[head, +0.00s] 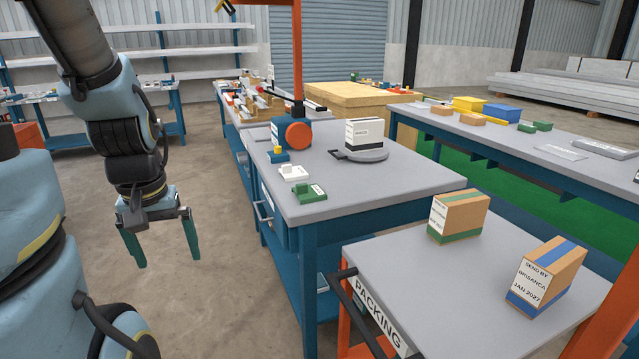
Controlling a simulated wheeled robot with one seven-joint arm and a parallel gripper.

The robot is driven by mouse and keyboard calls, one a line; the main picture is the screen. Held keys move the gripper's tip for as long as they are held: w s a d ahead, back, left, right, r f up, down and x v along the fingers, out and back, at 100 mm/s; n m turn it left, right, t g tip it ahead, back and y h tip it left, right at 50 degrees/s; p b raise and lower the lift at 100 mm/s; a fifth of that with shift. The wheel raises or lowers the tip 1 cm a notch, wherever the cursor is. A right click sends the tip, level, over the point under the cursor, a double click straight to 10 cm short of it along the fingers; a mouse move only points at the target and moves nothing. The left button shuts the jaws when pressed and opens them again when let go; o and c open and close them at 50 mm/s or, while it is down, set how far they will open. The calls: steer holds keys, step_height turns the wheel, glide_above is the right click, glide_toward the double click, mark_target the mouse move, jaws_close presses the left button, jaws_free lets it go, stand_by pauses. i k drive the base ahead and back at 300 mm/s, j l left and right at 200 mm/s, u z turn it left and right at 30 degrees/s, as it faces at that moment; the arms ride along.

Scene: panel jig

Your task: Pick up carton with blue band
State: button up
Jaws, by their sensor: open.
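The carton with the blue band (546,277) stands upright on the grey-topped packing table (400,262), near its right side. It is brown cardboard with a blue stripe on top and along the bottom, and a white printed label on its front left face. My gripper (165,252) hangs at the left of the head view, over the floor, with its green fingers apart and nothing between them. It is far to the left of the carton, with the workbench between them in the picture.
A similar carton with a green band (458,216) stands behind and left on the same table. A black handle (345,285) juts from the table's left edge. The workbench (350,196) carries a white box (364,134) and small parts. Concrete floor is clear below my gripper.

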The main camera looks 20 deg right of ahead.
mark_target(545, 274)
steer(key=k+j+z, duration=0.15)
steer(key=z, duration=0.35)
steer(key=k+j+z, duration=0.15)
steer(key=z, duration=0.3)
